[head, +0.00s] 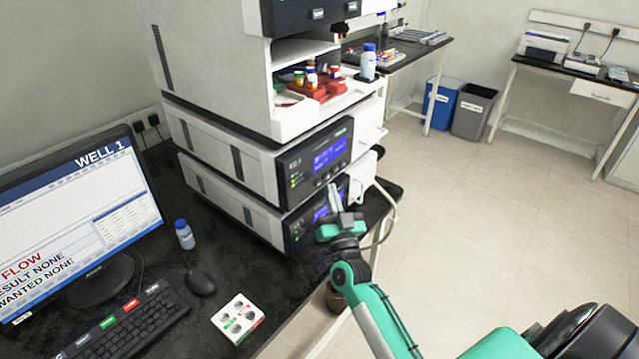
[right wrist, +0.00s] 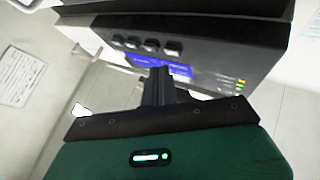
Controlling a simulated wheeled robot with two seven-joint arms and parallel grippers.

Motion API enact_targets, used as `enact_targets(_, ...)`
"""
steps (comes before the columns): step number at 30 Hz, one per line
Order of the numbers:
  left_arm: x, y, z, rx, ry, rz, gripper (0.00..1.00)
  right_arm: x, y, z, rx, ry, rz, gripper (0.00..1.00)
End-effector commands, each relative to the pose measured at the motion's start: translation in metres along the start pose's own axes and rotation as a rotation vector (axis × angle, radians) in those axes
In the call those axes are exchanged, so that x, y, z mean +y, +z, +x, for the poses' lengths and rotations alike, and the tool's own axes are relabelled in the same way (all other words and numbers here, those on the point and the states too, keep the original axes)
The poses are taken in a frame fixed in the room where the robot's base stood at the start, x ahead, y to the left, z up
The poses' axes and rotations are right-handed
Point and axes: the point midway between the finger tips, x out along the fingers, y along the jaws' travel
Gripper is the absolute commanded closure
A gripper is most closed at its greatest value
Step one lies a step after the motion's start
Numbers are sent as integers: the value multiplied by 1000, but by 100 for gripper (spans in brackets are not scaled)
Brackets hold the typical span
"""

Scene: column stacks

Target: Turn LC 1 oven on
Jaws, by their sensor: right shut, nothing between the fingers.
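A column of white instrument modules stands on the dark bench. The upper dark front panel (head: 316,160) has a lit blue screen, small lights and a row of buttons. The lower module's panel (head: 308,222) also has a lit blue screen, partly hidden by my right gripper (head: 336,196). Labels are too small to tell which is the oven. My right gripper is shut and empty, its tips close to the lower panel. The right wrist view shows the shut fingers (right wrist: 158,76) over a blue screen (right wrist: 180,70), with several buttons (right wrist: 147,45) above; contact cannot be told. My left gripper is not in view.
A monitor (head: 85,215) reading WELL 1, a keyboard (head: 125,325), a mouse (head: 201,282), a blue-capped bottle (head: 184,235) and a white block with wells (head: 238,318) sit left of the column. A pale tube (head: 391,215) curves beside the gripper. Open floor lies right.

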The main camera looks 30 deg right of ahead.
Motion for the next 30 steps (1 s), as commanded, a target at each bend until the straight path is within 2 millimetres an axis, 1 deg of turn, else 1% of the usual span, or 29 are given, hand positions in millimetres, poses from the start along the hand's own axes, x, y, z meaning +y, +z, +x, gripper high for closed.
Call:
enact_targets(6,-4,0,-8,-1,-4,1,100,11,-12,-14,0,1,-2,100)
enact_targets(12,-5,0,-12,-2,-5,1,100,21,-21,-28,-1,0,-1,100)
enact_targets(15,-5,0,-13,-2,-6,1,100,23,-24,-32,-1,0,-1,100)
enact_targets(30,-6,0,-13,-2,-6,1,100,24,-24,-33,0,0,-1,100)
